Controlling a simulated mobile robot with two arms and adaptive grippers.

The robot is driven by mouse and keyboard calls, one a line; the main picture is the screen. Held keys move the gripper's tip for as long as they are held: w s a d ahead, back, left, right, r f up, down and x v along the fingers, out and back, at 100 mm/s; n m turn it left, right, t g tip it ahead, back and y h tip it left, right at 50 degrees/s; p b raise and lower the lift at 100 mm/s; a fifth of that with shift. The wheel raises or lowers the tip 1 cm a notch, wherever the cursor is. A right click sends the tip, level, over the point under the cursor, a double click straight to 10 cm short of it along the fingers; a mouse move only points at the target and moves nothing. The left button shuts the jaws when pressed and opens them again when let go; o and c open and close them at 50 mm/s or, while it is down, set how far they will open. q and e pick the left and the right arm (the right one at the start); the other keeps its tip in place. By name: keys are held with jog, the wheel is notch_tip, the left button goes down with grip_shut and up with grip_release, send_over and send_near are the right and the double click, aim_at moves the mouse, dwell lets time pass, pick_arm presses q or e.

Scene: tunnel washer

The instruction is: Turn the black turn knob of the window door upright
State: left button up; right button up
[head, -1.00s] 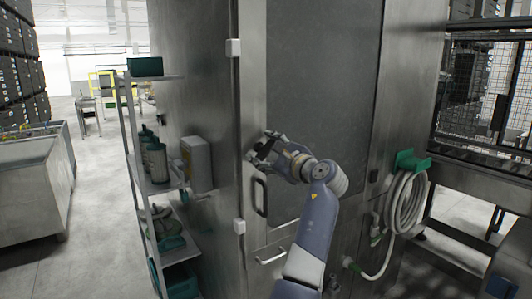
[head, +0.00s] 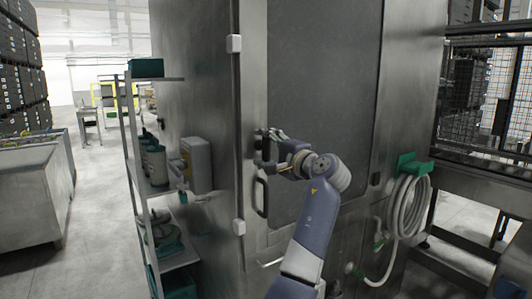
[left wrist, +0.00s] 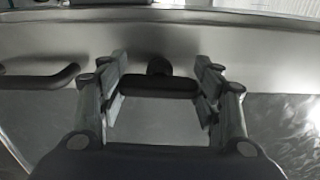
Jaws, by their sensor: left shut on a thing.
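The black turn knob (left wrist: 158,87) is a short dark bar on a round stem, on the metal frame of the window door (head: 325,110). In the left wrist view its bar runs parallel to the black door handle (left wrist: 40,78). My left gripper (left wrist: 160,90) is shut on the knob, with one finger at each end of the bar. In the head view the left gripper (head: 265,150) is at the door's left edge, just above the handle (head: 262,196), and mostly covers the knob. My right gripper is not in view.
A shelf rack (head: 140,200) with bottles stands left of the door. A coiled white hose (head: 405,215) hangs on a green holder (head: 413,165) to the right. A lower metal handle is partly hidden by my arm. The floor at the left is partly clear.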

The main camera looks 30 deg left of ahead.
pick_arm(q)
jog(key=shift+r+n, duration=0.2)
jog(key=shift+n, duration=0.2)
jog(key=o, duration=1)
jog(key=shift+o, duration=0.3)
jog(key=shift+w+a+f, duration=0.15)
jog(key=v, duration=1.2)
